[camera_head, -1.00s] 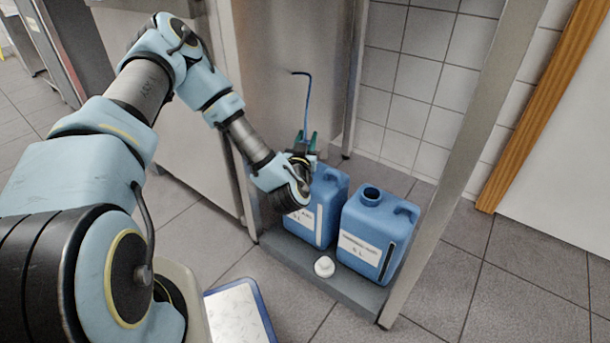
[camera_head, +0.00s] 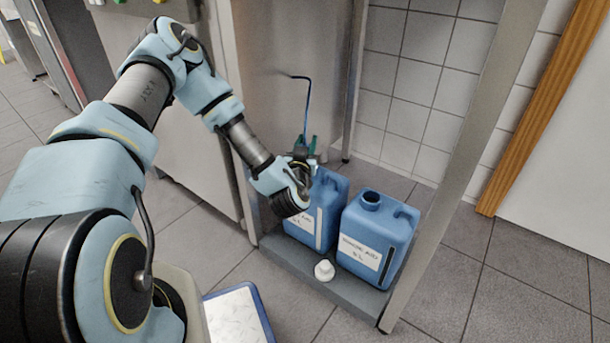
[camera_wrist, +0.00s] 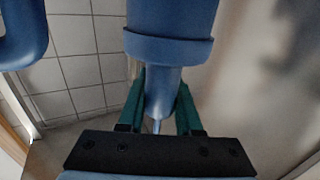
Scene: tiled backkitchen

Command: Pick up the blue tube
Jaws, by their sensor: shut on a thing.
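The blue tube (camera_head: 307,108) is thin and upright, with its top bent over to the left in the head view. My gripper (camera_head: 305,146), with green fingers, is at its lower end, above the left blue canister. In the wrist view my gripper (camera_wrist: 160,88) is shut on the tube (camera_wrist: 161,92), which tapers to a narrow tip between the fingers and widens to a collar above. The tube's lowest end is hidden by the gripper in the head view.
Two blue labelled canisters, a left one (camera_head: 325,190) and an open right one (camera_head: 384,228), stand on a low grey shelf (camera_head: 350,298). A white cap (camera_head: 324,270) lies in front. A metal leg (camera_head: 462,160) rises at the right; a steel panel (camera_head: 270,70) stands behind.

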